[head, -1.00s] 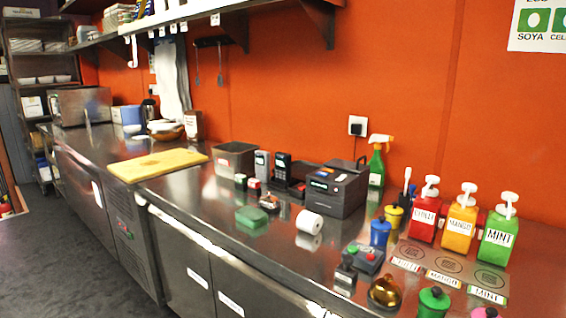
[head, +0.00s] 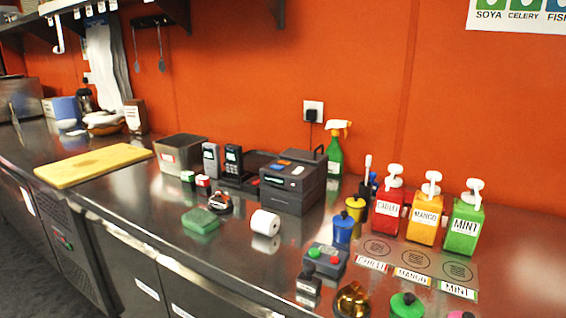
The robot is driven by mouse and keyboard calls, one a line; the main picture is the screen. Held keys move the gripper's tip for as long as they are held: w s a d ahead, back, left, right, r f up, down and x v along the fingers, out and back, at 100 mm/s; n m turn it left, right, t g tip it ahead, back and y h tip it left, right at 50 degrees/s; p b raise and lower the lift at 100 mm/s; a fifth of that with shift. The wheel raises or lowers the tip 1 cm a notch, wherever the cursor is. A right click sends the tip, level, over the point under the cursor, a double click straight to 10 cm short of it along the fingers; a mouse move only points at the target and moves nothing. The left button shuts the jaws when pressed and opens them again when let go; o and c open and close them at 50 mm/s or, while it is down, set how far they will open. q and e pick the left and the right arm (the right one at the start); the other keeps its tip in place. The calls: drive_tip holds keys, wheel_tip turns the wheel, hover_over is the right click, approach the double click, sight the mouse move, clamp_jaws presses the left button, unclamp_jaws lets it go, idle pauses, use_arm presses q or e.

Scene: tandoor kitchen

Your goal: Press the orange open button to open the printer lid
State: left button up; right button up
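The printer (head: 290,190) is a dark grey box on the steel counter, right of the middle of the head view. Its top looks closed, with a small light display or label on it. A small orange spot shows on its top near the front left edge; it is too small to tell for sure that it is the open button. Neither of my grippers is in the view.
A white paper roll (head: 265,222) and a green sponge (head: 200,220) lie in front of the printer. Two card terminals (head: 233,160) stand left of it, a green spray bottle (head: 336,150) behind. Sauce pumps (head: 426,215) stand right. A cutting board (head: 92,165) lies left.

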drive_tip(key=shift+w, duration=0.1)
drive_tip(key=shift+w+r, duration=0.1)
drive_tip(key=shift+w, duration=0.05)
clamp_jaws()
idle(1.5)
